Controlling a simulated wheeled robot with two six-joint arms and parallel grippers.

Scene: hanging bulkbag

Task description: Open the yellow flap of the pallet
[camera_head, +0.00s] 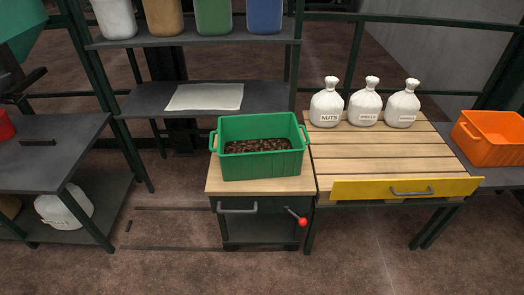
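The yellow flap (360,189) runs along the front edge of the slatted wooden pallet (375,155) at the right. The flap stands up against the pallet's front, with a grey bar handle (411,191) on its right half. Nothing touches the handle. Neither of my grippers shows in the head view.
White sacks (327,107) stand on the pallet's back edge. A green crate (262,165) of dark pieces sits on a wooden-topped cabinet (228,184) left of the pallet. A red-knobbed lever (300,220) sticks out below. An orange crate (492,147) is at right. The front floor is clear.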

